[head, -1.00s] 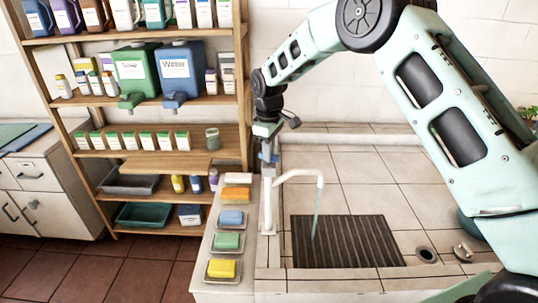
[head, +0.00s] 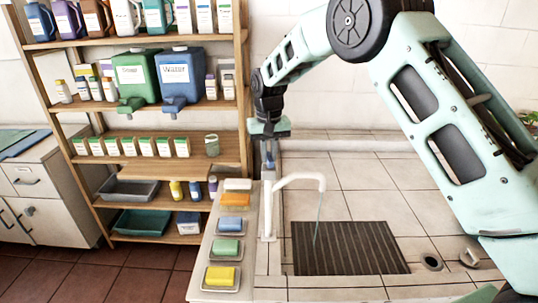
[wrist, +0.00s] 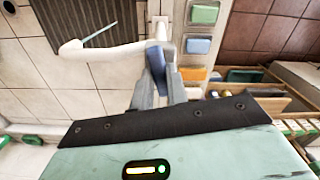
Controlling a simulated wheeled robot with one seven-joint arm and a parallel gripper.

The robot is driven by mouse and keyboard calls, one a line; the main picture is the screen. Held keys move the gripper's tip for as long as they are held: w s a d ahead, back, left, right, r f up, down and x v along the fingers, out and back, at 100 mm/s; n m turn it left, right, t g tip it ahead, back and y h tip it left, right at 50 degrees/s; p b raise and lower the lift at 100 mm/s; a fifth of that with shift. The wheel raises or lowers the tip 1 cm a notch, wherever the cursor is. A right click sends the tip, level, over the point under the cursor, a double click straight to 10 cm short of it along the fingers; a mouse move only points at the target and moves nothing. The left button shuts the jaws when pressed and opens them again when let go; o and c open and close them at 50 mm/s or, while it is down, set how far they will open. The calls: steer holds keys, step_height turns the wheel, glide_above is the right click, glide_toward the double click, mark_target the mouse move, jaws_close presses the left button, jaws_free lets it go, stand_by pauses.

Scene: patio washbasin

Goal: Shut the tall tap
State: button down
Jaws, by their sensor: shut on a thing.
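The tall tap (head: 299,181) is white, with an upright post and a spout bent over to the right in the head view. A thin stream of water (head: 317,222) runs from the spout onto the dark grate. In the wrist view the white spout (wrist: 105,51) reaches left from the post, with the stream beyond it. My gripper (head: 268,160) is above the tap's post, pointing down. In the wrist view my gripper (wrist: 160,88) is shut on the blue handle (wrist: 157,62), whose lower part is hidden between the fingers.
The dark slatted grate (head: 348,247) lies in the tiled basin. Soap bars on dishes, such as the yellow one (head: 221,276), line the ledge left of the tap. A wooden shelf (head: 165,166) with bottles and jugs stands close behind on the left.

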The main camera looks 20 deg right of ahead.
mark_target(269, 156)
steer(key=shift+r+m, duration=0.1)
steer(key=shift+m, duration=1.2)
steer(key=c, duration=1.4)
jaws_free()
step_height(269, 156, up, 17)
steer(key=b, duration=0.4)
steer(key=shift+r, duration=0.15)
